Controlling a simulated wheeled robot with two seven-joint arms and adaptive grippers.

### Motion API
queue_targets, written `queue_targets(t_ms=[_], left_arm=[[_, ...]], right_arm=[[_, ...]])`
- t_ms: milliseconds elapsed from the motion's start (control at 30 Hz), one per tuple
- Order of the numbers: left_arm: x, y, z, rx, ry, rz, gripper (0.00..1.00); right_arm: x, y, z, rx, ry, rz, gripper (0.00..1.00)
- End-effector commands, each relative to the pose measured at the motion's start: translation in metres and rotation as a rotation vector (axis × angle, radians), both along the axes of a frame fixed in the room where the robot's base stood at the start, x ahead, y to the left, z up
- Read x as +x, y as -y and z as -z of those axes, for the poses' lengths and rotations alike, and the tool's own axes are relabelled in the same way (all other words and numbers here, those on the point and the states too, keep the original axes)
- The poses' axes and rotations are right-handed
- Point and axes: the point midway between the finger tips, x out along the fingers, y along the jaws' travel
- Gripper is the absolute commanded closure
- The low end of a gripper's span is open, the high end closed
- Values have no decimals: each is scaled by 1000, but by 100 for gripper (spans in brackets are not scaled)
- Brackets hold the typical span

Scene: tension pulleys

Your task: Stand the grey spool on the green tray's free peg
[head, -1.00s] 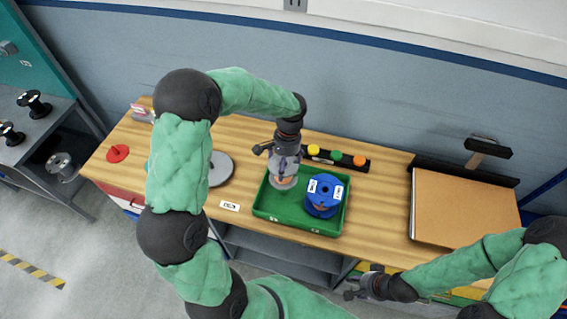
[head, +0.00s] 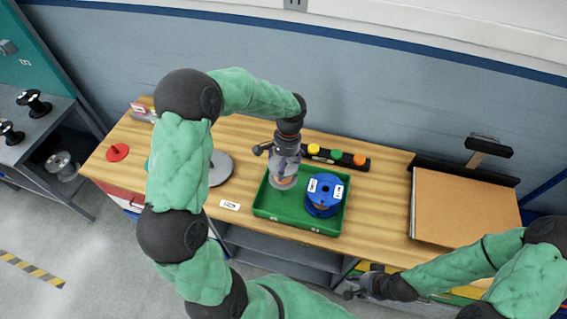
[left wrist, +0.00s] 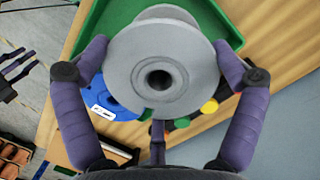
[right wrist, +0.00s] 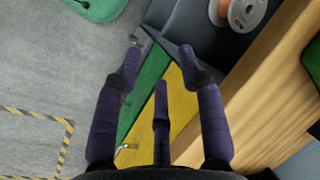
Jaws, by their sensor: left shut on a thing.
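The grey spool (left wrist: 158,68) is between the two fingers of my left gripper (left wrist: 160,62) in the left wrist view, with its flange and centre hole facing the camera. In the head view my left gripper (head: 285,168) is over the left half of the green tray (head: 283,215). It hides most of the spool there, and I cannot tell how high the spool is. The free peg is hidden. A blue spool (head: 323,195) with white labels sits in the tray's right half. My right gripper (head: 358,287) is open and empty below the table's front edge; it also shows in the right wrist view (right wrist: 161,65).
A black strip (head: 350,164) with coloured knobs lies behind the tray. A grey disc (head: 221,170) is to the left, partly behind my arm, and a red disc (head: 117,153) lies farther left.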

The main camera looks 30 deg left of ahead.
Motion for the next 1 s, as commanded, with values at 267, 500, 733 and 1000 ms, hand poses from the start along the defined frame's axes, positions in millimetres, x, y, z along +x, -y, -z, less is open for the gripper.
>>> queue_targets(t_ms=[267,500,733,1000], left_arm=[[1,0,8,1,2,-1,65],[1,-1,14,1,2,-1,65],[1,-1,20,1,2,-1,65],[1,-1,22,1,2,-1,65]], right_arm=[[0,0,5,0,0,0,60],[0,0,9,0,0,0,60],[0,0,13,0,0,0,60],[0,0,14,0,0,0,60]])
